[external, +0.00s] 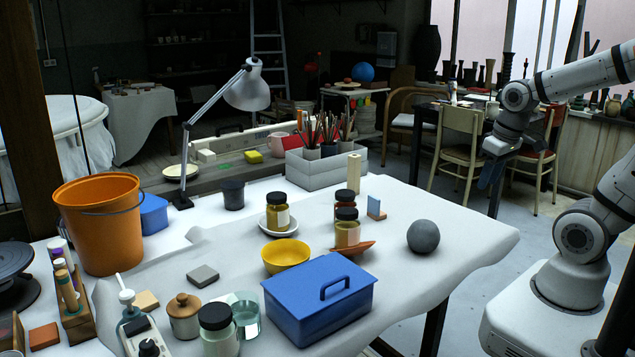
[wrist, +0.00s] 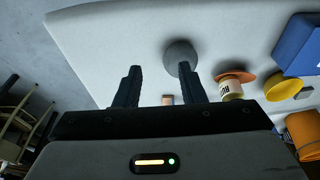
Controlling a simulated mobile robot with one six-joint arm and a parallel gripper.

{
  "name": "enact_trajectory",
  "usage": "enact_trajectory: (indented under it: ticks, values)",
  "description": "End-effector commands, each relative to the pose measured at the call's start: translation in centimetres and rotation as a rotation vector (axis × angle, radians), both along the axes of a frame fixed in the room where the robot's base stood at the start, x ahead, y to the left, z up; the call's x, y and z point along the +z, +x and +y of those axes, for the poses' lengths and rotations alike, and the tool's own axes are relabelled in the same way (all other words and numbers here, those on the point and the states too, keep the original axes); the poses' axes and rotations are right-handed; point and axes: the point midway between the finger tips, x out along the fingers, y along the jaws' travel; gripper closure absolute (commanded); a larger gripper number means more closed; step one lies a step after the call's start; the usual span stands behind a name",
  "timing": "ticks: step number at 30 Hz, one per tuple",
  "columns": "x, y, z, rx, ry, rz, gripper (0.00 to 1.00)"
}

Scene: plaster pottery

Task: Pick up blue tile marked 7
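A small blue tile (external: 374,204) stands on the white-covered table, right of the dark-lidded jars, with a tan piece at its foot. I cannot read any mark on it. In the wrist view a small tan piece (wrist: 167,100) shows between the fingers, partly hidden by my gripper; no blue face shows there. My gripper (external: 490,176) hangs in the air beyond the table's right far edge, well apart from the tile. In the wrist view my gripper (wrist: 159,68) has its two dark fingers spread, with nothing held between them.
A grey ball (external: 423,236) lies right of the tile, with an orange-brown dish (external: 352,248) and jar (external: 347,228) nearer the camera. A blue box (external: 318,305), yellow bowl (external: 285,255) and grey pencil holder (external: 320,170) stand around. The table's right end is clear. Chairs (external: 460,145) stand behind.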

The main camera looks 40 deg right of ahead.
Motion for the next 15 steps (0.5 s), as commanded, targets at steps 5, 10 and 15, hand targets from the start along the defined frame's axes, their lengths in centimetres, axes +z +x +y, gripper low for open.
enact_trajectory:
  ticks: [5, 10, 15]
  values:
    - [0.5, 1.6, 0.0, -0.004, 0.001, 0.011, 0.64]
    - [1.4, 7.2, 0.2, -0.016, 0.004, 0.045, 0.64]
    - [1.3, 14.2, 0.4, -0.031, 0.008, 0.086, 0.64]
